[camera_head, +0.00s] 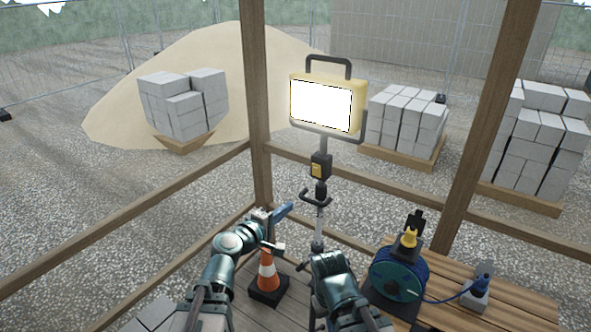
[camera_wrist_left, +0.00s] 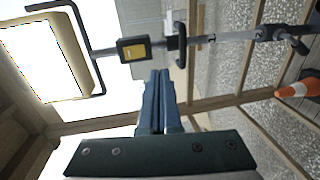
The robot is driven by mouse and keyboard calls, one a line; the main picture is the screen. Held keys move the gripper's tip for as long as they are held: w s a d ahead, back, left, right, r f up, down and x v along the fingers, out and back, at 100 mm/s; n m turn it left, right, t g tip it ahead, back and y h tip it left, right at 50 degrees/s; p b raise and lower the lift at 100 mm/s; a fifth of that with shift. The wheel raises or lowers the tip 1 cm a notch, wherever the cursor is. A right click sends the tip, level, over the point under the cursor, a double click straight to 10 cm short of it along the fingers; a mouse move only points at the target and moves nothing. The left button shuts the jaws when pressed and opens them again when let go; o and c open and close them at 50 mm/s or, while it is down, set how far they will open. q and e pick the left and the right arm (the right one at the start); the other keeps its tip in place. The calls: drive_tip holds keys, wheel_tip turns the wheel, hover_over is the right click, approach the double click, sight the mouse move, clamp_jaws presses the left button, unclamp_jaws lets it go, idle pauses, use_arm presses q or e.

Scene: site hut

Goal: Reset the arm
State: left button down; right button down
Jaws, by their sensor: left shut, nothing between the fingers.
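My left arm comes in from the lower left of the head view. Its gripper (camera_head: 284,212) points up and to the right, in front of the wooden frame. In the left wrist view the two blue fingers of the left gripper (camera_wrist_left: 157,98) lie together with nothing between them. My right arm (camera_head: 338,285) shows at the bottom middle of the head view, but its gripper is not to be seen.
A lit work lamp (camera_head: 321,103) on a stand is just beyond the left gripper. A traffic cone (camera_head: 267,274) stands below the left arm. A blue cable reel (camera_head: 397,275) stands on a wooden bench (camera_head: 520,309) at right. Wooden posts and rails surround my arms.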

use_arm(q)
drive_tip(key=s+f+m+g+y, duration=0.1)
drive_tip(key=s+f+m+g, duration=0.3)
drive_tip(key=f, duration=0.2)
drive_tip(key=s+f+m+g+y, duration=0.1)
drive_tip(key=s+f+m+g, duration=0.25)
drive_tip(key=f+m, duration=0.2)
drive_tip(key=s+a+f+m+g+y, duration=0.3)
drive_tip(key=s+a+f+g+y, duration=0.4)
drive_tip(key=a, duration=0.3)
drive_tip(key=s+d+f+m+b, duration=0.3)
drive_tip(key=s+d+f+b, duration=0.4)
drive_tip(key=d+f+b, duration=0.4)
drive_tip(key=shift+s+d+f+b, duration=0.2)
drive_tip(key=shift+f+b, duration=0.45)
